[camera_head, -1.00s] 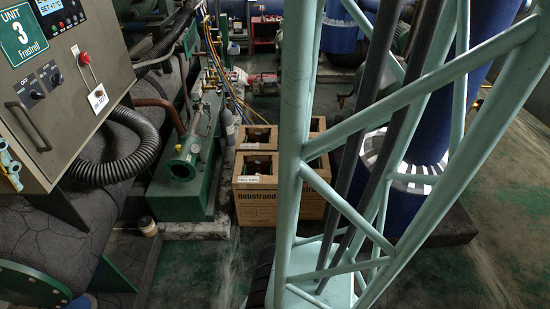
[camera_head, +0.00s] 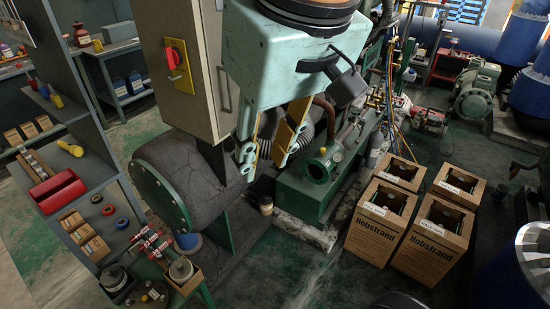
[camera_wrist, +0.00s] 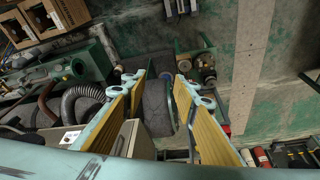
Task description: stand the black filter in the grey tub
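My gripper (camera_head: 266,158) hangs in front of the grey cabinet in the head view. Its two yellow-padded fingers are apart with nothing between them; the wrist view also shows them (camera_wrist: 166,82) spread and empty. I cannot clearly make out the black filter or the grey tub.
A shelf rack (camera_head: 62,178) with a red bin (camera_head: 58,191) stands at the left. A large dark tank (camera_head: 180,170) lies below the cabinet. Hobstrand cartons (camera_head: 374,225) stand on the floor at the right. The floor at lower middle is mostly clear.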

